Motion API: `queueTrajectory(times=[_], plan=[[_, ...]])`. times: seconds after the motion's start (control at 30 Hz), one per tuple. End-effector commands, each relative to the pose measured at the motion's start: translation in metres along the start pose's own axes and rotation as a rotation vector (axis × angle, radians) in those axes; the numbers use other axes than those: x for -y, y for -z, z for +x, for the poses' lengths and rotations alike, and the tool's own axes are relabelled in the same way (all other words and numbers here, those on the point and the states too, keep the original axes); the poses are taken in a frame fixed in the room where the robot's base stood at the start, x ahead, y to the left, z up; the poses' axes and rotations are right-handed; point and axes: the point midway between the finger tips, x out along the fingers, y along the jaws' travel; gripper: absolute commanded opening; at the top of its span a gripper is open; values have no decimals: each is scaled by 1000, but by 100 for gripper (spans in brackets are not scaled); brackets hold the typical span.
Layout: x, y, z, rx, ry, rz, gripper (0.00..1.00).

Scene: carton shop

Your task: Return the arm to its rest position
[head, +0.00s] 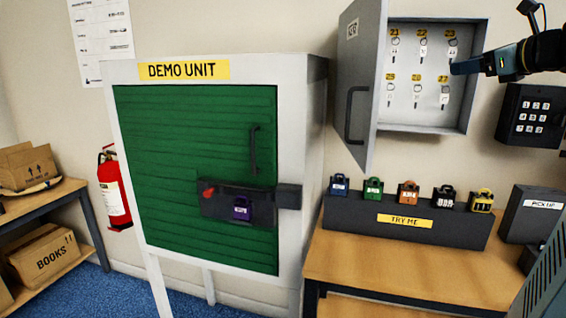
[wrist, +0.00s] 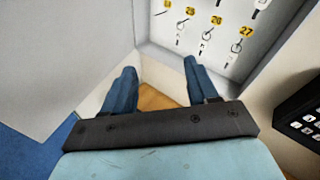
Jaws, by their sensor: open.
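My gripper (head: 456,69) is at the upper right of the head view, in front of the open key cabinet (head: 425,128) near its right wall. In the wrist view my gripper (wrist: 161,80) has its two blue fingers apart with nothing between them. Wooden table top shows beyond the gap. The cabinet's hanging keys (wrist: 205,42) are beyond the fingers in the wrist view. I cannot tell whether a finger touches the cabinet.
The cabinet door (head: 357,85) stands open to the left. A keypad (head: 531,115) is on the wall at right. Below, several padlocks sit on a dark stand (head: 345,215) on a wooden table (head: 400,270). A demo unit with a green shutter (head: 190,140) stands left.

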Motion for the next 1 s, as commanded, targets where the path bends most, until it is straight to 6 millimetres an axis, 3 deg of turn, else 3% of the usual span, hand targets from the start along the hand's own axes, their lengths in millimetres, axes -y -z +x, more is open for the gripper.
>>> queueTrajectory(times=[0.17,0.33,0.5,0.6,0.8,1.0], plan=[[-56,15,10,-95,-109,-211,58],[-132,43,11,-207,-285,-554,58],[-208,83,-6,-290,-513,-996,58],[-244,108,-22,-312,-653,-1267,58],[-290,155,-59,-304,-931,-1816,58],[-308,187,-86,-255,-1139,-2236,58]])
